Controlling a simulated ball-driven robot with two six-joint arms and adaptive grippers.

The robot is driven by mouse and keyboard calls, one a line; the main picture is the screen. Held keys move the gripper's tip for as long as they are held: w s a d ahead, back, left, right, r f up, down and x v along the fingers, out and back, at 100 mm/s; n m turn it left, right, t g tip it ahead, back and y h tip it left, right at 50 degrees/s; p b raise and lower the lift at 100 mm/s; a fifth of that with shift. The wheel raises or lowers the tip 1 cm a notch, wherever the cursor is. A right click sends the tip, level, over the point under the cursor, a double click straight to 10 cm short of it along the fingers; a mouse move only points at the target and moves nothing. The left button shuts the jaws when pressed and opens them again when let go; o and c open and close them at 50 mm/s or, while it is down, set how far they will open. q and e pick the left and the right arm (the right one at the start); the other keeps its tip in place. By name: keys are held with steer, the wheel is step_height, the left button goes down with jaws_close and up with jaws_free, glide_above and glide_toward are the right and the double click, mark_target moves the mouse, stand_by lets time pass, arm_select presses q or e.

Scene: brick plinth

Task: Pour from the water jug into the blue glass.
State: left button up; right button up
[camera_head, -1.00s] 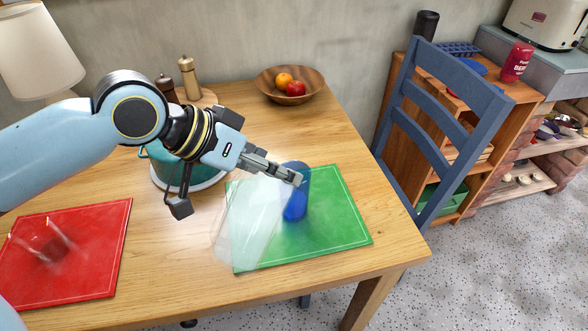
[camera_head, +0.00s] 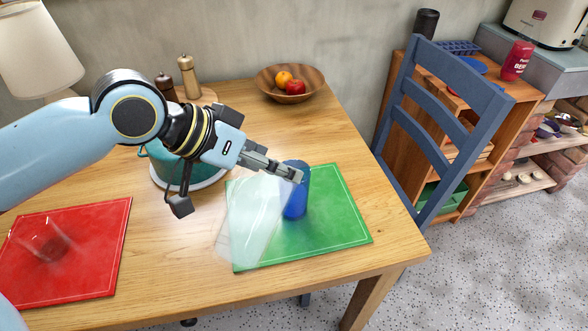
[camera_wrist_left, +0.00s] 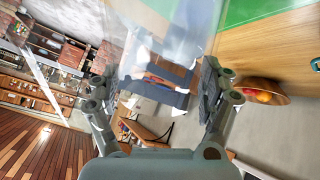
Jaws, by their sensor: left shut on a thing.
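The water jug (camera_head: 254,225) is clear and pale, and leans a little, its upper end to the right. My left gripper (camera_head: 240,188) is shut on it; the jug also shows between the two fingers of the gripper (camera_wrist_left: 160,92) in the wrist view, where the jug (camera_wrist_left: 165,35) is see-through. The blue glass (camera_head: 297,203) stands upright on the green mat (camera_head: 335,215), just right of the jug. A fingertip partly covers the glass in the head view. I cannot tell the water level in either. My right gripper is out of view.
A teal pot (camera_head: 170,168) stands behind my left gripper. A red mat (camera_head: 95,270) with a clear glass (camera_head: 47,247) lies at the left. A fruit bowl (camera_head: 290,93) and two mills (camera_head: 188,77) stand at the back. A blue chair (camera_head: 425,130) is beyond the right edge.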

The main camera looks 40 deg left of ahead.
mark_target(241, 208)
arm_select(q)
steer(key=s+t+b, duration=0.1)
steer(key=s+f+t+b, duration=0.1)
steer(key=s+t+b, duration=0.1)
steer(key=shift+s+d+f+m+t, duration=0.2)
steer(key=shift+f+m+t, duration=0.1)
steer(key=shift+f+m, duration=0.1)
steer(key=shift+r, duration=0.3)
steer(key=shift+f, duration=0.15)
steer(key=shift+s+t+b, duration=0.3)
steer(key=shift+t+b, duration=0.1)
steer(key=s+t+b, duration=0.2)
steer(key=b, duration=0.1)
steer(key=s+m+t+h+b, duration=0.1)
steer(key=s+b, duration=0.1)
steer(key=b, duration=0.1)
steer(key=shift+s+d+f+m+t, duration=0.1)
steer(key=shift+d+f+m+t, duration=0.1)
steer(key=shift+m+t, duration=0.15)
steer(key=shift+s+t+b, duration=0.3)
steer(key=shift+t+b, duration=0.15)
steer(key=shift+b, duration=0.2)
steer(key=shift+s+r, duration=0.1)
steer(key=shift+s, duration=0.05)
